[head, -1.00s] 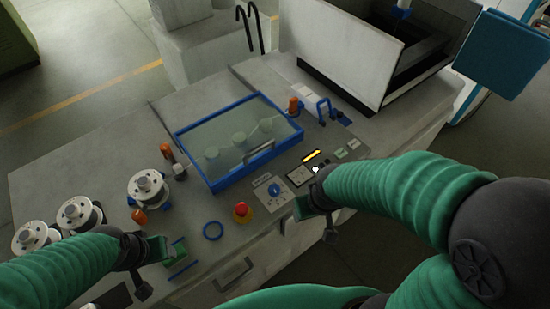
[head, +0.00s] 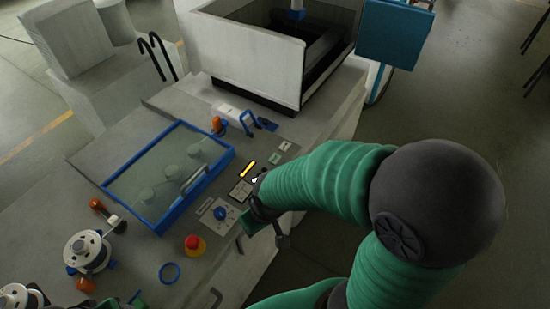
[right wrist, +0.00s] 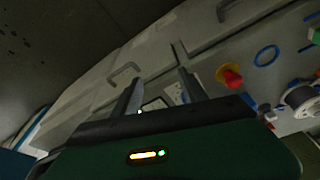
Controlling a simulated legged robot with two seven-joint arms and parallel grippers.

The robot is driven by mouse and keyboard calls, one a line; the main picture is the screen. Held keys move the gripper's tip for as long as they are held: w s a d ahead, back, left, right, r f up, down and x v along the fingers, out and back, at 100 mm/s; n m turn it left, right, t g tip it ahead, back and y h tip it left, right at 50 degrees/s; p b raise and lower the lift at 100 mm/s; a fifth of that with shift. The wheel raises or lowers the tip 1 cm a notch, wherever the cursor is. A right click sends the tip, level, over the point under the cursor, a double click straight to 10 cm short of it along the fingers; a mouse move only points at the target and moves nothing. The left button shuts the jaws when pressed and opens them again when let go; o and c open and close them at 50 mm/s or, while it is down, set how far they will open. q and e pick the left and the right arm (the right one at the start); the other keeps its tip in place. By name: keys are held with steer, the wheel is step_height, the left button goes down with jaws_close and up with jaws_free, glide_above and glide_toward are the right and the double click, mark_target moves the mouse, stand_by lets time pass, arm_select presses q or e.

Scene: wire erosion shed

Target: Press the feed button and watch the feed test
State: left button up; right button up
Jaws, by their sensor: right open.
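I cannot read which is the feed button. A plate with a blue knob (head: 219,213) lies nearer. My right gripper (head: 243,224) is above the bench's front edge, close to the knob plate and panel; its fingertips are hard to see there. In the right wrist view my right gripper (right wrist: 160,77) is open and empty, its fingers apart above the bench front.
A red emergency button (head: 194,243) and blue ring (head: 170,273) are left of my right gripper. A blue-framed glass cover (head: 165,232) lies behind them. A white-walled tank (head: 255,58) stands at the back. Spools (head: 86,250) are at lower left.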

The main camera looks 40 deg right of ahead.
jaws_close()
stand_by(1.5)
